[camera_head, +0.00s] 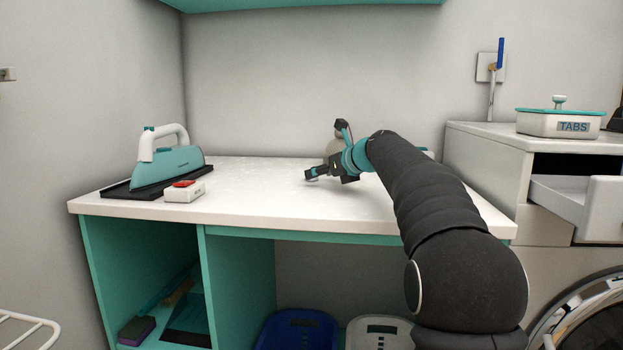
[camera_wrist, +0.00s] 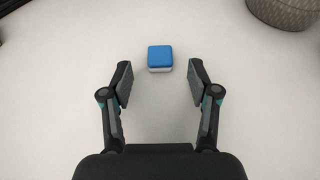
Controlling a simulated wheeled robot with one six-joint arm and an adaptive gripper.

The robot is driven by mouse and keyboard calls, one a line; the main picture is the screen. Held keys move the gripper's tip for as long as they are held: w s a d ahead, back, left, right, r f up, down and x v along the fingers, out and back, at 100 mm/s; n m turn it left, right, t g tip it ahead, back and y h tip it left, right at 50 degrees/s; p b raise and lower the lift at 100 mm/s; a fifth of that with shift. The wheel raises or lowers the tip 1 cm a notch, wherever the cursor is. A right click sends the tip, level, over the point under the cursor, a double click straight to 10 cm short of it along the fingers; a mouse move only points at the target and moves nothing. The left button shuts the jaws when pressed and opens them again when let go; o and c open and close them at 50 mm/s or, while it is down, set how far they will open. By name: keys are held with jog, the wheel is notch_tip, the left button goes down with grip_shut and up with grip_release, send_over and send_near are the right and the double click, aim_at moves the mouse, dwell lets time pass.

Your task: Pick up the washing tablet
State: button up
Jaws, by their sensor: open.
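The washing tablet (camera_wrist: 160,58) is a small block with a blue top and a white lower part. In the wrist view it lies on the white worktop, centred just beyond my fingertips. My gripper (camera_wrist: 159,82) is open, one finger on each side of the line toward the tablet, with nothing between them. In the head view my gripper (camera_head: 328,175) is low over the back middle of the worktop (camera_head: 250,200). I cannot make out the tablet in the head view; my gripper and arm may hide it.
A teal iron (camera_head: 172,164) stands on a dark mat at the left, with a small white box with a red top (camera_head: 184,192) beside it. A TABS container (camera_head: 560,123) sits on the right cabinet above an open drawer (camera_head: 580,200). A grey round object (camera_wrist: 285,12) is at the wrist view's upper right.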

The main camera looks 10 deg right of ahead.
jog(key=x, duration=0.2)
jog(key=shift+w+a+f, duration=0.15)
jog(key=shift+w+a, duration=0.05)
jog(key=shift+w, duration=0.15)
jog(key=c, duration=1.1)
